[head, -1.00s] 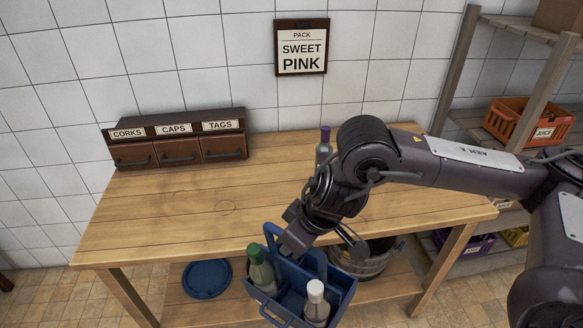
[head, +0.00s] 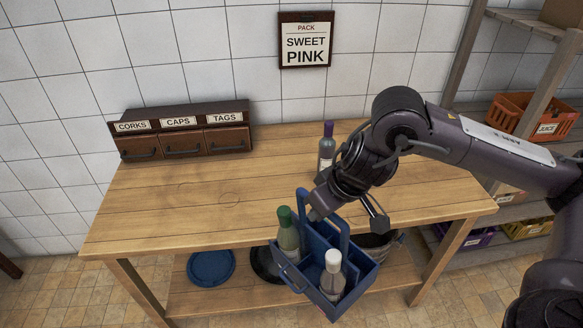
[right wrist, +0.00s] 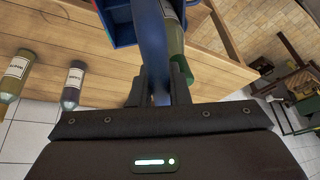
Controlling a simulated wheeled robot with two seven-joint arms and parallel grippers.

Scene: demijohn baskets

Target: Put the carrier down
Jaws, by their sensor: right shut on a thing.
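The blue carrier (head: 318,297) hangs at the table's front edge in the head view, slightly tilted. It holds a bottle with a green cap (head: 287,230) and a bottle with a white cap (head: 332,275). My right gripper (head: 318,208) is shut on the carrier's handle (head: 343,236). In the right wrist view, my right gripper (right wrist: 157,88) has its fingers on both sides of the blue handle (right wrist: 154,40), with a green bottle (right wrist: 174,38) beside it. The wooden table (head: 200,205) has a wide bare top. My left gripper is not in view.
A bottle with a purple cap (head: 326,150) stands on the table behind the carrier, partly near my arm. A drawer box (head: 182,132) stands at the back left. The left and middle tabletop is clear. A blue lid (head: 211,267) lies on the lower shelf.

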